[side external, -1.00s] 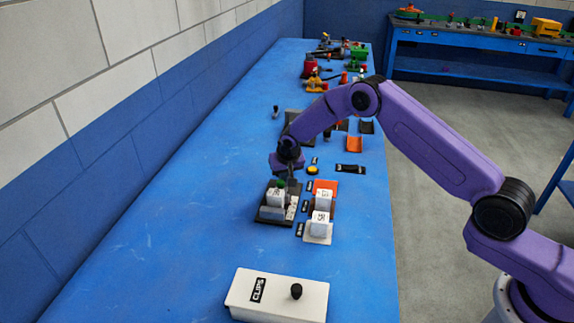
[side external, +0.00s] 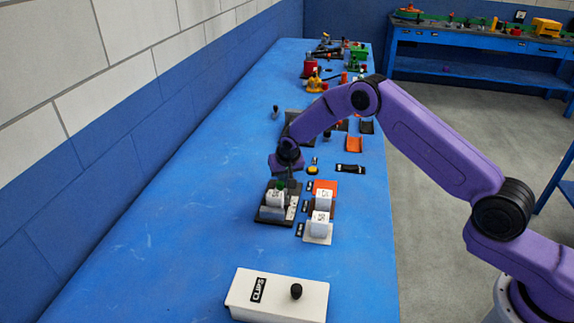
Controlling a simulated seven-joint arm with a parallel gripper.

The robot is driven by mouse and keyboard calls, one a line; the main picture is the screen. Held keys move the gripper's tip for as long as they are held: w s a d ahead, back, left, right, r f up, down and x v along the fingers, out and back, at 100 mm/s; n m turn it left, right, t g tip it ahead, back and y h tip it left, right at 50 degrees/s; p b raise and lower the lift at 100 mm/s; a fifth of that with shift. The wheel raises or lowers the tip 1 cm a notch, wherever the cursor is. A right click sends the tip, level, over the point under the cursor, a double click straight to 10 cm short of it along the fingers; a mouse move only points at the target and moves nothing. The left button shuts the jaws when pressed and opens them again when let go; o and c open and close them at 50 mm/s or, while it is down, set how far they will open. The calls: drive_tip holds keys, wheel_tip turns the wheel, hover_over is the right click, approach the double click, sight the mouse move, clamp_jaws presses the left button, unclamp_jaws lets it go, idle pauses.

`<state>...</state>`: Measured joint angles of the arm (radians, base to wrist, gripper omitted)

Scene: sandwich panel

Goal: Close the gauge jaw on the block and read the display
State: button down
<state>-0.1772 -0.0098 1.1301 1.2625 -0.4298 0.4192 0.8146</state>
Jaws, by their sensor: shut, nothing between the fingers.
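The gauge (side external: 264,221) is a dark base on the blue bench with a grey jaw piece (side external: 271,213) at its near end. A white block (side external: 275,198) with dark marks on it stands in the gauge. A small green part shows just behind the block. A pale panel with dark marks (side external: 291,212) on the gauge's right side may be the display; I cannot read it. My gripper (side external: 283,183) points down at the far end of the gauge, just behind the block. It is shut and empty. Whether it touches the green part is hidden.
A white box labelled CLIPS (side external: 276,297) with a black knob stands in front. Dark and orange trays (side external: 354,144) lie behind. The bench's left side is clear.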

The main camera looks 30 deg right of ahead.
drive_tip(key=shift+s+a, duration=0.35)
drive_tip(key=shift+a, duration=0.05)
idle(1.6)
drive_tip(key=shift+w+d, duration=0.45)
drive_tip(key=shift+d, duration=0.05)
idle(1.5)
drive_tip(key=shift+r, duration=3)
drive_tip(key=shift+r, duration=0.1)
drive_tip(key=s+a+r+n+g, duration=0.1)
drive_tip(key=s+a+r+n, duration=0.2)
drive_tip(key=s, duration=0.4)
drive_tip(key=s+a+r+n+y, duration=0.1)
drive_tip(key=s+a+r+n, duration=0.1)
drive_tip(key=s+r, duration=0.45)
drive_tip(key=s+a+r+n+g, duration=0.1)
drive_tip(key=s+a+r+n, duration=0.15)
drive_tip(key=s, duration=0.65)
drive_tip(key=s+d+r+n+g, duration=0.1)
drive_tip(key=s+d+n, duration=0.3)
drive_tip(key=s, duration=1)
drive_tip(key=s+d+r+n+g, duration=0.1)
drive_tip(key=s+d+n, duration=0.3)
drive_tip(key=s, duration=1.1)
drive_tip(key=d+r, duration=0.1)
drive_tip(key=d, duration=0.2)
drive_tip(key=shift+y, duration=0.3)
